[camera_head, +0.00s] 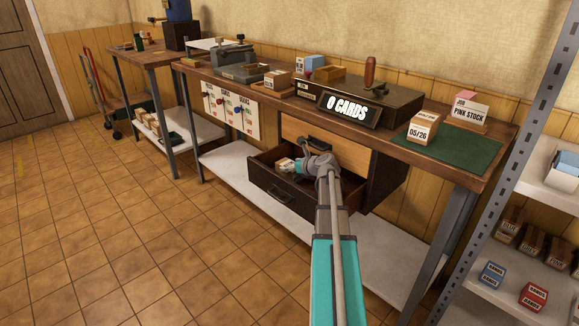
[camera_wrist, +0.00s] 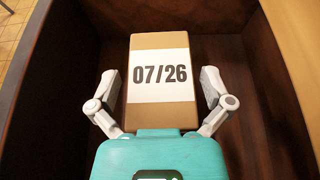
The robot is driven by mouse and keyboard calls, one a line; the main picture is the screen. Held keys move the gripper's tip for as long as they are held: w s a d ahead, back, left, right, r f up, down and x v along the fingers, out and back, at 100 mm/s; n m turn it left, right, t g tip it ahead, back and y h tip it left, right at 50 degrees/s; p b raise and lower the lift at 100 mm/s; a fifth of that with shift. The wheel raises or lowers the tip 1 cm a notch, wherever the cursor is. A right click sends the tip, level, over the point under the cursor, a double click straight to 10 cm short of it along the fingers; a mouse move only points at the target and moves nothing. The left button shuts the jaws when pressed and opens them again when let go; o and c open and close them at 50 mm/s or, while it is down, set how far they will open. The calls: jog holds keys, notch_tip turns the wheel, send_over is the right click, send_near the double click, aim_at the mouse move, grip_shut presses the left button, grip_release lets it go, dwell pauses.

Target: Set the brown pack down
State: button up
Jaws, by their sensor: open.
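The brown pack (camera_wrist: 160,109) has a white label reading 07/26. In the wrist view it lies inside the dark wooden drawer, centred between my fingers. In the head view the pack (camera_head: 287,164) shows as a small piece beside my gripper, in the open drawer (camera_head: 283,200) under the bench. My gripper (camera_wrist: 160,90) is open, one finger on each side of the pack, with a narrow gap at both sides. In the head view my gripper (camera_head: 303,165) is down in the drawer and my wrist hides part of it.
The press (camera_head: 375,100) with a "0 CARDS" sign (camera_head: 347,108) stands above the drawer. A box marked 05/26 (camera_head: 422,127) stands on the green mat (camera_head: 465,148) at right. Drawer walls (camera_wrist: 68,85) surround my gripper closely. A metal shelf post (camera_head: 505,150) is at right.

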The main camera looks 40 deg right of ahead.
jog(key=shift+r, duration=0.15)
jog(key=shift+s+r, duration=0.1)
jog(key=shift+s, duration=0.05)
jog(key=p+v, duration=0.4)
jog(key=v, duration=0.7)
jog(key=shift+s+p, duration=0.35)
jog(key=shift+p, duration=0.05)
jog(key=shift+c, duration=0.3)
dwell(0.6)
